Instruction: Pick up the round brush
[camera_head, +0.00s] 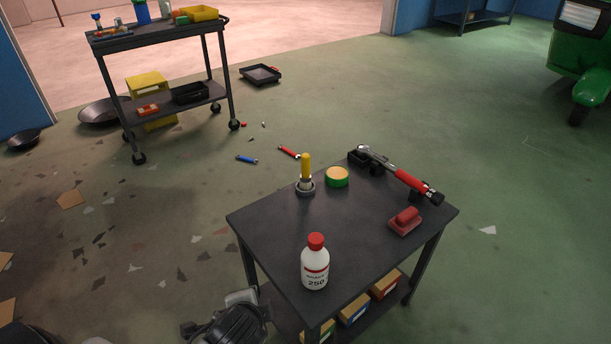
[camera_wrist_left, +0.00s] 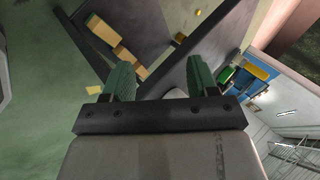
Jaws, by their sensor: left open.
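What looks like the round brush (camera_head: 305,168) stands upright on the dark table, its yellow handle up and its lower end in a grey ring-shaped base. My left gripper (camera_wrist_left: 160,80) is open in the left wrist view, with two green fingers apart and nothing held between them. In the head view my left arm is at the bottom edge, left of the table and well apart from the brush. I cannot pick out the brush for sure in the wrist view. My right gripper is not in view.
The table (camera_head: 270,222) also carries a white bottle (camera_head: 315,268), a green-yellow tin (camera_head: 337,177), a red-handled tool (camera_head: 412,182) and a red block (camera_head: 405,222). Boxes (camera_head: 385,284) sit on its lower shelf. A cart (camera_head: 160,36) stands behind left. Floor at right is mostly clear.

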